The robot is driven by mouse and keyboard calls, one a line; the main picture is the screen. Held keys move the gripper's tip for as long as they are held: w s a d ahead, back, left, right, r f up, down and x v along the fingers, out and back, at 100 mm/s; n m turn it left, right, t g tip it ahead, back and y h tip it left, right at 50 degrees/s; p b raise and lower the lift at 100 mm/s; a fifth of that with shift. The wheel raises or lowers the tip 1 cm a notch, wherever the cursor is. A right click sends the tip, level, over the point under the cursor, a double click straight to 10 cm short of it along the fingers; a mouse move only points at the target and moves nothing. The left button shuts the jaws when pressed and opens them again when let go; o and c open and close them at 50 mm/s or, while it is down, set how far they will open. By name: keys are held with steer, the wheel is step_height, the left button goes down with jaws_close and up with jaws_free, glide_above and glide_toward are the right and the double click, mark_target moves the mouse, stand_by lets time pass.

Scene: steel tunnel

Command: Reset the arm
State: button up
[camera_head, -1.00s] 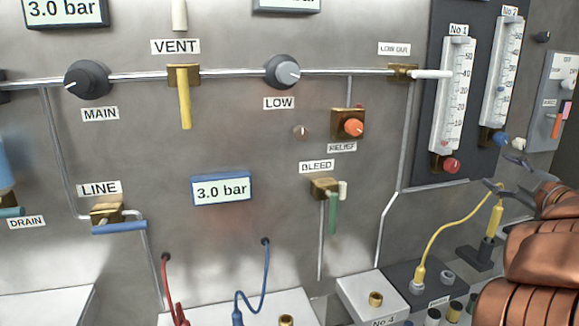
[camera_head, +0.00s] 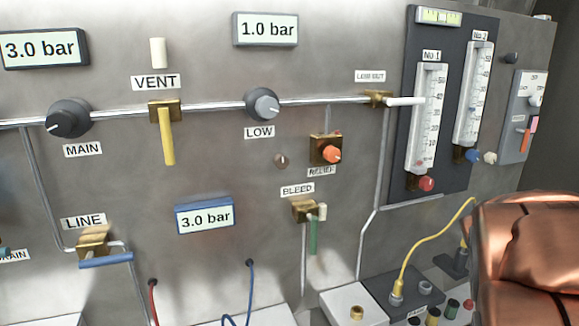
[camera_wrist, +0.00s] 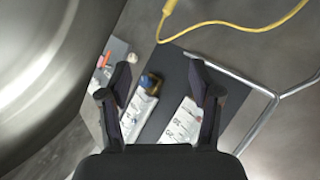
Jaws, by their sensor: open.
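My gripper (camera_wrist: 160,105) shows in the wrist view with its two dark fingers spread apart and nothing between them. Beyond the fingers are the dark flowmeter board (camera_wrist: 178,75) and its two white scales, seen from an odd angle. In the head view my copper-coloured arm fills the lower right corner, and the gripper itself is out of that picture. The arm hides part of the bench at the right and the end of the yellow cable (camera_head: 432,238).
The steel panel carries the MAIN knob (camera_head: 70,118), yellow VENT lever (camera_head: 167,135), LOW knob (camera_head: 262,104), orange RELIEF knob (camera_head: 332,154), green BLEED lever (camera_head: 313,236) and blue LINE lever (camera_head: 106,260). Flowmeters No 1 (camera_head: 427,115) and No 2 (camera_head: 473,95) stand at the right. A yellow cable also crosses the wrist view (camera_wrist: 240,27).

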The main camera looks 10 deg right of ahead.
steer(key=s+a+f+g+y+p, duration=0.1)
steer(key=s+a+f+g+y, duration=0.2)
steer(key=s+a, duration=0.6)
steer(key=s+a+f+n+g+y+p, duration=0.1)
steer(key=s+a+f+g+y+p, duration=0.1)
steer(key=s+a+f, duration=0.4)
steer(key=s+a+f+g+y+p, duration=0.1)
steer(key=s+a+f+g+y, duration=0.2)
steer(key=s+a, duration=0.9)
steer(key=a+f+g, duration=0.1)
steer(key=a+g, duration=0.1)
steer(key=g, duration=0.1)
steer(key=shift+s+a+f+n+y, duration=0.3)
steer(key=shift+s+f+n+y, duration=0.1)
steer(key=shift+c, duration=0.3)
